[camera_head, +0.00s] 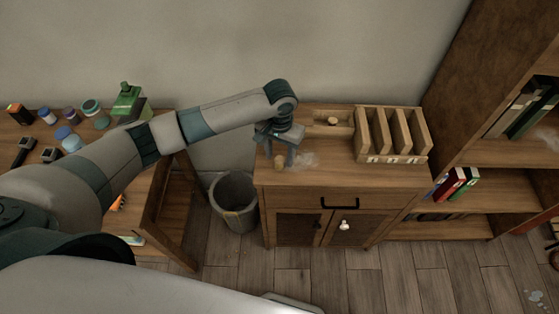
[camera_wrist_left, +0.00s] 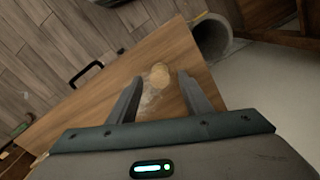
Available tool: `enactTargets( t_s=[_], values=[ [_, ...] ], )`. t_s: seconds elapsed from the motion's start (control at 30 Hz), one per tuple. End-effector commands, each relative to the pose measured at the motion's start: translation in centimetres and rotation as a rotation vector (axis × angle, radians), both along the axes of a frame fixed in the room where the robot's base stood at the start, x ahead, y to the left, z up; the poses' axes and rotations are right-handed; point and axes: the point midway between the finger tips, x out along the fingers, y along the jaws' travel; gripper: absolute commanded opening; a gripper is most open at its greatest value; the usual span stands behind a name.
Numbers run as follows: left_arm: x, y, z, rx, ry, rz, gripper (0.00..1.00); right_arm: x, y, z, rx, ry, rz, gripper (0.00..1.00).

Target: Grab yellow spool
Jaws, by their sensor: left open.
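A small yellowish-tan round piece, which looks like the yellow spool (camera_head: 280,162), stands on top of the wooden cabinet (camera_head: 350,180) near its left side. In the left wrist view the spool (camera_wrist_left: 159,74) shows between and beyond the fingertips. My left gripper (camera_head: 279,154) is open and points down over the cabinet top, close to the spool. I cannot tell whether a finger touches it. A clear, crumpled-looking patch (camera_head: 306,159) lies beside the spool. My right gripper is not in view.
A wooden tray (camera_head: 318,131) with a similar tan piece (camera_head: 333,121) and a slotted wooden rack (camera_head: 391,158) stand at the cabinet's back. A bin (camera_head: 234,213) stands left of the cabinet. A bookshelf rises at right.

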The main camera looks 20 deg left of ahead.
Motion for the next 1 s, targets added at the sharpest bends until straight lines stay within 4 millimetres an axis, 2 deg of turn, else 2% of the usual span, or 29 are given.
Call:
enactTargets(
  t_s=[0.03, 0.23, 0.7, 0.77, 0.9, 1.0],
  values=[
    [0.0, 0.0, -0.5, 0.000, 0.003, 0.002, 0.45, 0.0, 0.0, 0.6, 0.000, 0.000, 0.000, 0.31],
    [0.0, 0.0, -2.2, 0.001, -0.001, 0.000, 0.45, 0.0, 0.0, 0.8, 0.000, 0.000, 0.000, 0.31],
    [0.0, 0.0, -2.4, 0.000, -0.001, 0.000, 0.45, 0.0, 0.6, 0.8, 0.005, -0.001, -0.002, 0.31],
    [0.0, 0.0, -2.4, 0.000, -0.001, 0.000, 0.33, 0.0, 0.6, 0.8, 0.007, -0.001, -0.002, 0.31],
    [0.0, 0.0, -2.4, 0.000, -0.001, 0.000, 0.01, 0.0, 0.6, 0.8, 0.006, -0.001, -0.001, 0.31],
    [0.0, 0.0, -2.4, 0.000, -0.001, 0.000, 0.01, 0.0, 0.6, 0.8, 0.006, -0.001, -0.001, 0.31]
  ],
)
